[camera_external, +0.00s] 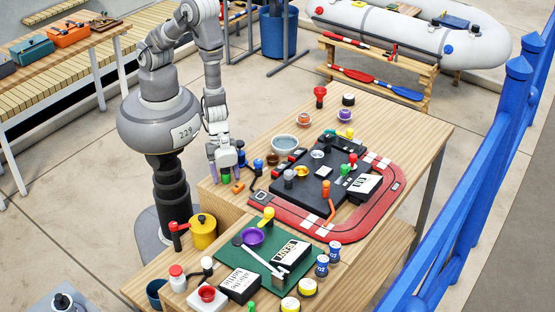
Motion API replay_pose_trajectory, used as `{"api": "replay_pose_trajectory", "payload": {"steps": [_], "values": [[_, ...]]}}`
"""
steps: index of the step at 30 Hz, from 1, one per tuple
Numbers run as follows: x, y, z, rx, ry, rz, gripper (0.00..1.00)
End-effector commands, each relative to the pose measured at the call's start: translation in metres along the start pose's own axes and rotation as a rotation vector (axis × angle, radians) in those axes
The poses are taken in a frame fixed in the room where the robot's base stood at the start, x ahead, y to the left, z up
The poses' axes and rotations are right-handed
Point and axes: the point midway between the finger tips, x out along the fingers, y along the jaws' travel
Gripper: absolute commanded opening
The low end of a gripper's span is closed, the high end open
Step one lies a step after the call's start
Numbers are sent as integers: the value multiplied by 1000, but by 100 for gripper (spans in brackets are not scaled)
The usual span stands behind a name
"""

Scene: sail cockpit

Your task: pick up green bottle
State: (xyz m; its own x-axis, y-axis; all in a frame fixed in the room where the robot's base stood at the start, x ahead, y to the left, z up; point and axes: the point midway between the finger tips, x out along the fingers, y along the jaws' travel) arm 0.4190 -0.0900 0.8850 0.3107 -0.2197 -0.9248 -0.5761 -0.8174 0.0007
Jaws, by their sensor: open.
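My gripper (226,160) is open and points down over the left edge of the wooden table. A small green item (226,175), possibly the green bottle, shows directly below the gripper and is partly hidden by it. I cannot tell whether the fingers are around it or above it. Two other small green items are in view: a green-topped one (345,169) on the dark board and one (251,307) at the bottom edge of the picture. They are too small to tell whether either is a bottle.
Blue-topped items (258,164) and an orange piece (238,187) stand close to my gripper. A grey-white bowl (285,144) and a dark board (312,190) inside a red track (350,232) lie to the right. A yellow pot (203,235) stands on the nearer table.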

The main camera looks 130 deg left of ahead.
Motion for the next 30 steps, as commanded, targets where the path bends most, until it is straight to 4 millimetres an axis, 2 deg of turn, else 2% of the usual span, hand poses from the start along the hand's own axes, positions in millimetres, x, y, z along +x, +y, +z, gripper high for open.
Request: {"api": "replay_pose_trajectory", "payload": {"steps": [6,14,20,23,30], "values": [[0,0,-1,-1,1,-1,64],[0,0,-1,-1,1,-1,5],[0,0,-1,-1,1,-1,5],[-7,-1,-4,-1,3,-2,5],[-56,-1,-25,-2,6,-3,5]]}}
